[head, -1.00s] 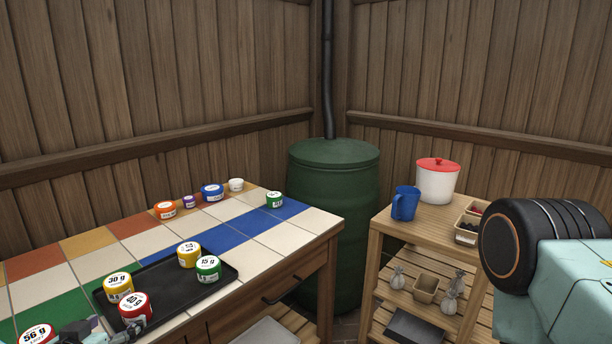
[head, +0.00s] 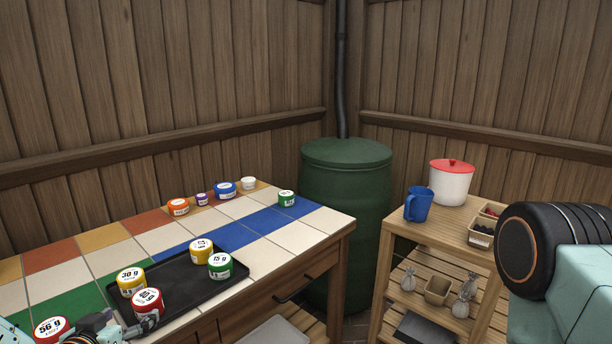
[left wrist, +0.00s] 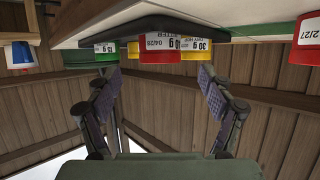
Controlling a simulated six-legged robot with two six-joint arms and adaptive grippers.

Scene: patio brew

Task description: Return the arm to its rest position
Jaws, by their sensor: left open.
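My left gripper (head: 108,328) shows at the lower left of the head view, near the front edge of the tiled table (head: 290,238). In the left wrist view the left gripper (left wrist: 157,82) has its two fingers spread wide with nothing between them. The wrist view is upside down, with a black tray (left wrist: 150,22) and jars beyond the fingertips. In the head view, a red-lidded jar (head: 148,303) on the tray is close to the gripper. My right gripper is not in view.
The black tray (head: 205,297) also holds two yellow jars and a green jar (head: 220,265). A red jar (head: 51,330) stands left of it. Several small jars line the table's back. A green barrel (head: 346,210) and a wooden shelf (head: 440,232) with a blue mug (head: 418,204) stand right.

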